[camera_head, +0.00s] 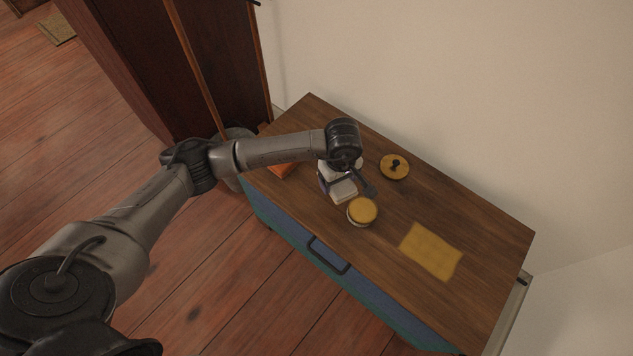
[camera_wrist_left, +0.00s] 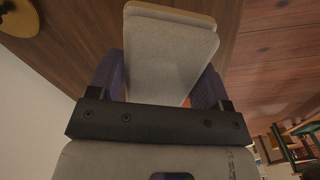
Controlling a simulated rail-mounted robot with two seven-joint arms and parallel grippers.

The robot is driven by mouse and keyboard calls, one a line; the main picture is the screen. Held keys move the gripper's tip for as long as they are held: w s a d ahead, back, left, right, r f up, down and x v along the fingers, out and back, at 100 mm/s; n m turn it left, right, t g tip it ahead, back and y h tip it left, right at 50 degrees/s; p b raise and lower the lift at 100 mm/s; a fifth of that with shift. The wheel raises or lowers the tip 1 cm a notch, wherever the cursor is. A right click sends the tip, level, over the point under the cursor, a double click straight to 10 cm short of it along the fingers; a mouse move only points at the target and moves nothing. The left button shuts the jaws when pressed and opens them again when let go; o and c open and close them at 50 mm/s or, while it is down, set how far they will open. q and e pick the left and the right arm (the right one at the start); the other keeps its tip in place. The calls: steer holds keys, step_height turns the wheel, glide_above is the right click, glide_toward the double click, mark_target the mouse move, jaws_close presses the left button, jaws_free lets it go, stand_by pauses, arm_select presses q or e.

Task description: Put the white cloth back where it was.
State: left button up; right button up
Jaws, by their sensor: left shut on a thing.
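The white cloth (camera_head: 344,190) is a pale, folded, block-like piece in the head view. My left gripper (camera_head: 337,183) is shut on it, low over the left half of the wooden cabinet top. In the left wrist view the cloth (camera_wrist_left: 168,58) fills the space between the two purple fingers of my left gripper (camera_wrist_left: 158,80). A tan edge shows just behind the cloth there; I cannot tell what it belongs to. Whether the cloth touches the cabinet top is unclear. My right gripper is not in view.
A yellow-topped round container (camera_head: 362,210) stands close beside the cloth. A yellow disc with a black knob (camera_head: 395,167) lies toward the wall. A yellow cloth (camera_head: 430,250) lies flat farther right. An orange-red object (camera_head: 282,170) is partly behind my arm. The cabinet top (camera_head: 480,236) is bare at right.

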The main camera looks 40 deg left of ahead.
arm_select(q)
steer(key=b, duration=0.2)
glide_above(316, 185)
step_height(316, 185, down, 4)
steer(key=shift+f, duration=0.25)
steer(key=shift+f+b, duration=1.3)
steer(key=shift+f, duration=0.7)
steer(key=shift+f, duration=0.15)
steer(key=o, duration=0.8)
